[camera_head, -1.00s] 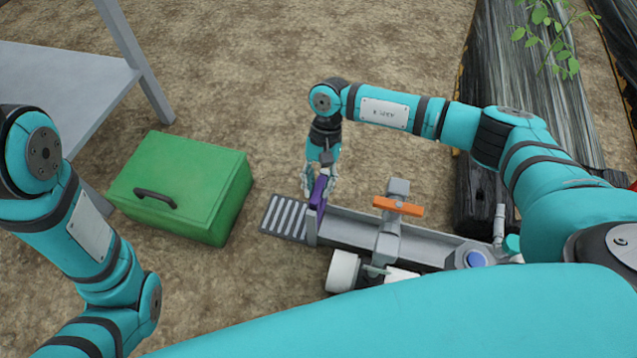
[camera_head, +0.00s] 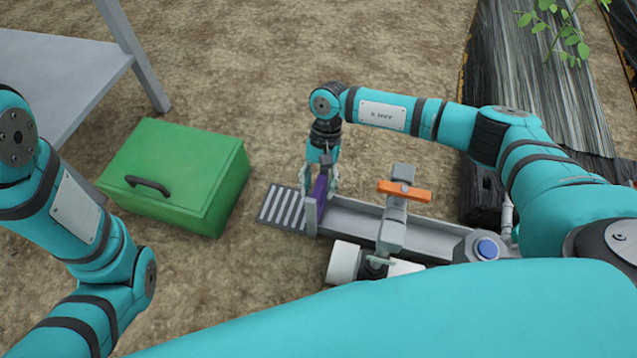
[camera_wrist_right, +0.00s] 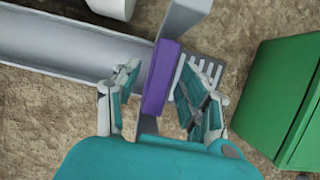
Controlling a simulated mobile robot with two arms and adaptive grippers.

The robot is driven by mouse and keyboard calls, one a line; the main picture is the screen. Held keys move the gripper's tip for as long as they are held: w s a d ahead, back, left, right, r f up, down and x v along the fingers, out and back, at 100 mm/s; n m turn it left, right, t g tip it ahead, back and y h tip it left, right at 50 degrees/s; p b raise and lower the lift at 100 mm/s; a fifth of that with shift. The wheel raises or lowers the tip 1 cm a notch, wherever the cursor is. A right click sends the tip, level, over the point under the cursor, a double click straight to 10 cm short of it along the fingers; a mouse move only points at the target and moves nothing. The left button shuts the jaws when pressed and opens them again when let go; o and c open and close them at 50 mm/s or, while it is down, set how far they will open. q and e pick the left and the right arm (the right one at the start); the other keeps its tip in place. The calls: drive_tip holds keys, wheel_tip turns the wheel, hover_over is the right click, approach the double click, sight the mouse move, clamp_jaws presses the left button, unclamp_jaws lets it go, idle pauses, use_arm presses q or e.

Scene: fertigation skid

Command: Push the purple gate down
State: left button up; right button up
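The purple gate (camera_head: 319,190) stands across the grey trough (camera_head: 365,222), beside its slotted end plate (camera_head: 283,208). In the right wrist view the purple gate (camera_wrist_right: 161,76) lies between the two fingers of my right gripper (camera_wrist_right: 159,88). The gripper is open, with a visible gap between the gate and the left finger. The head view shows my right gripper (camera_head: 321,188) over the gate, partly hiding it. My left arm is at the left of the head view, and its gripper is out of view.
A green box (camera_head: 178,170) with a dark handle stands left of the trough. An orange handle (camera_head: 404,191) on a grey post and a blue button (camera_head: 487,249) are farther right on the skid. A grey table (camera_head: 60,75) is at upper left.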

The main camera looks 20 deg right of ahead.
drive_tip(key=shift+r, duration=0.2)
drive_tip(key=v, duration=1.1)
drive_tip(key=shift+w+d+r, duration=0.15)
drive_tip(key=shift+w+r, duration=0.05)
drive_tip(key=shift+r, duration=0.15)
drive_tip(key=shift+s+f, duration=0.1)
